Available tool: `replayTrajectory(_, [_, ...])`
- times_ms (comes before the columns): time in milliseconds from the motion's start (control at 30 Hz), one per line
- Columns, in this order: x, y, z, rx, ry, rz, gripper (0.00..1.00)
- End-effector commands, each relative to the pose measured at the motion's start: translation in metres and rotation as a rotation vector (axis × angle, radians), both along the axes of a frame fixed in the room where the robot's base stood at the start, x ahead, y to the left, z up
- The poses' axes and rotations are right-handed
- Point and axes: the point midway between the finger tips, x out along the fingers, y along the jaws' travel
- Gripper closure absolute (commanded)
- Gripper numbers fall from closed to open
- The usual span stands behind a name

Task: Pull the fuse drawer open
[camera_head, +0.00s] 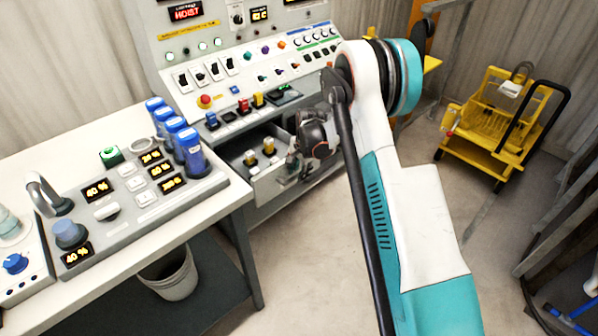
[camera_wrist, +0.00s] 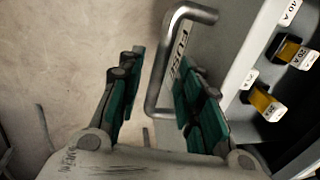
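The fuse drawer (camera_head: 268,184) stands pulled out from the front of the console in the head view, with its inside and yellow fuses (camera_head: 260,151) showing. In the wrist view its front carries a FUSE label (camera_wrist: 180,48) and a grey bar handle (camera_wrist: 160,72). My gripper (camera_wrist: 158,78) is open, with one green-padded finger on each side of the handle. A gap shows between the left finger and the bar; whether the right finger touches it I cannot tell. In the head view my gripper (camera_head: 291,165) is at the drawer front, partly hidden by my wrist.
The control console (camera_head: 240,65) rises behind the drawer. A bench (camera_head: 215,205) with a dial panel and blue cylinders stands to the left, with a bucket (camera_head: 172,275) below. A yellow mop cart (camera_head: 490,130) stands at the right. The floor before the drawer is clear.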

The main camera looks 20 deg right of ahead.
Motion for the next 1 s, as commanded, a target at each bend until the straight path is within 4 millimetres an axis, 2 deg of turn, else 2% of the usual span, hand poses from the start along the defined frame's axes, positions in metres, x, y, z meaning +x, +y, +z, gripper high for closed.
replayTrajectory(167, [-0.002, -0.001, 0.015, 0.0, 0.0, 0.0, 0.67])
replayTrajectory(600, [-0.016, -0.008, 0.095, 0.0, 0.0, 0.0, 0.67])
replayTrajectory(800, [-0.019, -0.009, 0.114, 0.0, 0.0, 0.0, 0.67])
replayTrajectory(1000, [-0.02, -0.01, 0.117, 0.0, 0.0, 0.0, 0.67])
